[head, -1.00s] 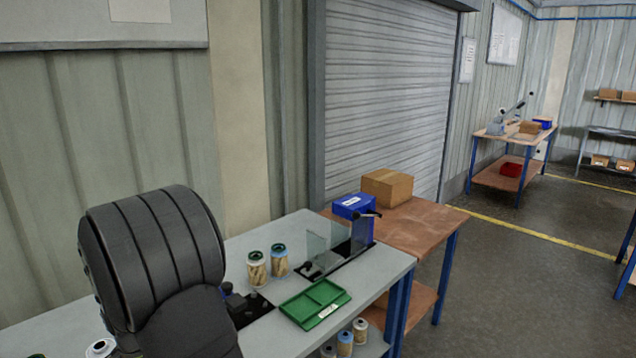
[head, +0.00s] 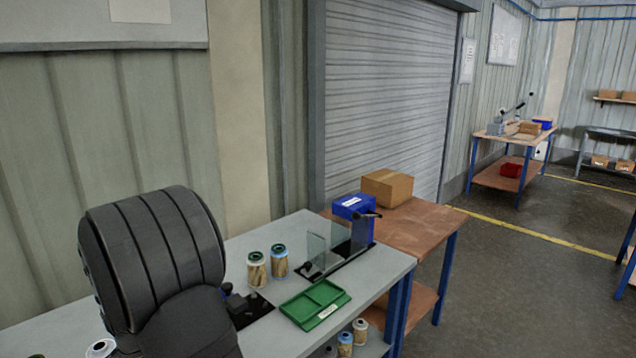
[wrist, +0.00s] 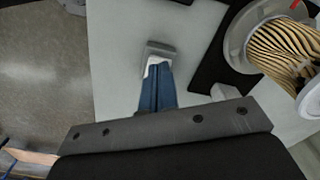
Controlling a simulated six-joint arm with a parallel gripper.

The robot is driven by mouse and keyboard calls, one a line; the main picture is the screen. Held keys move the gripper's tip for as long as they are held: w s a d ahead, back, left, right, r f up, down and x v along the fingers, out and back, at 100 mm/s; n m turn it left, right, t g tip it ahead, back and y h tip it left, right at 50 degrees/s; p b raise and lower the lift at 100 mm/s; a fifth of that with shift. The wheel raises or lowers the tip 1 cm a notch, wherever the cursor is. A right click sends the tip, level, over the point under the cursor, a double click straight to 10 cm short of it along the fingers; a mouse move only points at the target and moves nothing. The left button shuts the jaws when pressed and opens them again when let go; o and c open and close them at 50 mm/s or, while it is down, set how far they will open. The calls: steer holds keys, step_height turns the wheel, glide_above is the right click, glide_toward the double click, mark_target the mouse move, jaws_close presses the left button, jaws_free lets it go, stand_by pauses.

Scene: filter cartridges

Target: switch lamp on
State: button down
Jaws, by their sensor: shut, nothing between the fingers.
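I cannot make out a lamp or its switch for certain in either view. My gripper (wrist: 158,62) shows in the wrist view as blue fingers with a grey tip, closed together and empty, over a pale bench surface. It is hidden in the head view. On the grey bench (head: 285,232) stands a fixture with a dark base and clear upright panels (head: 317,247), with a dark lever at its far end. A filter cartridge with a pleated yellow body (wrist: 285,45) lies to the right of my fingers in the wrist view, apart from them.
Two upright cartridges (head: 257,270) (head: 280,261) stand left of the fixture. A blue bin (head: 352,205) and a cardboard box (head: 387,186) stand beyond. Several cartridges (head: 345,345) are on the lower shelf.

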steer(key=shift+f, duration=0.9)
steer(key=shift+r, duration=0.1)
stand_by(0.4)
steer(key=shift+r, duration=3.45)
step_height(320, 180, down, 7)
steer(key=shift+f, duration=0.1)
steer(key=shift+r, duration=0.25)
steer(key=shift+r, duration=0.1)
